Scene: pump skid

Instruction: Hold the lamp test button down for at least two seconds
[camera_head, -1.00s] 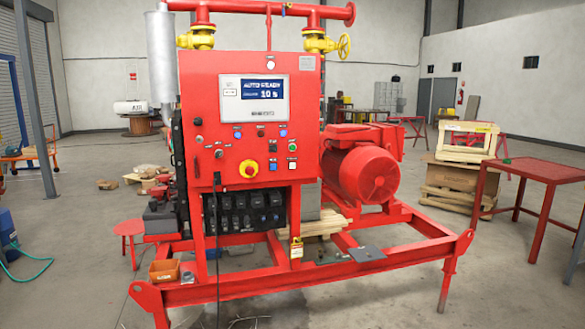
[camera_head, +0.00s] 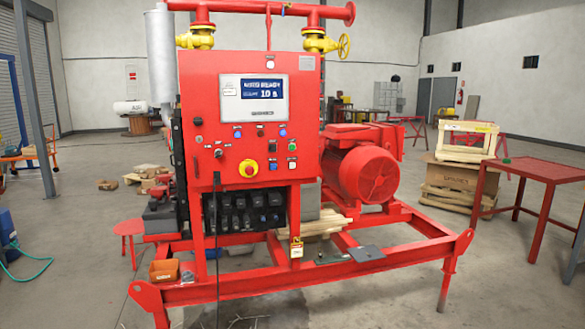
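The red control panel (camera_head: 217,120) stands upright on the pump skid in the middle of the view. Its screen (camera_head: 256,95) is lit and appears to read "AUTO READY 10 s". Below the screen are several small buttons, lamps and switches, and a large red emergency stop (camera_head: 249,168) on a yellow ring. Blue lamps (camera_head: 283,133) show in the upper row. The labels are too small to read, so I cannot tell which one is the lamp test button. Neither of my grippers is in view.
The red skid frame (camera_head: 220,291) runs across the front at low height. An orange bin (camera_head: 164,272) and a dark flat plate (camera_head: 367,254) lie on it. A red motor (camera_head: 368,174) is right of the panel. A red table (camera_head: 535,172) stands far right. Floor at lower right is clear.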

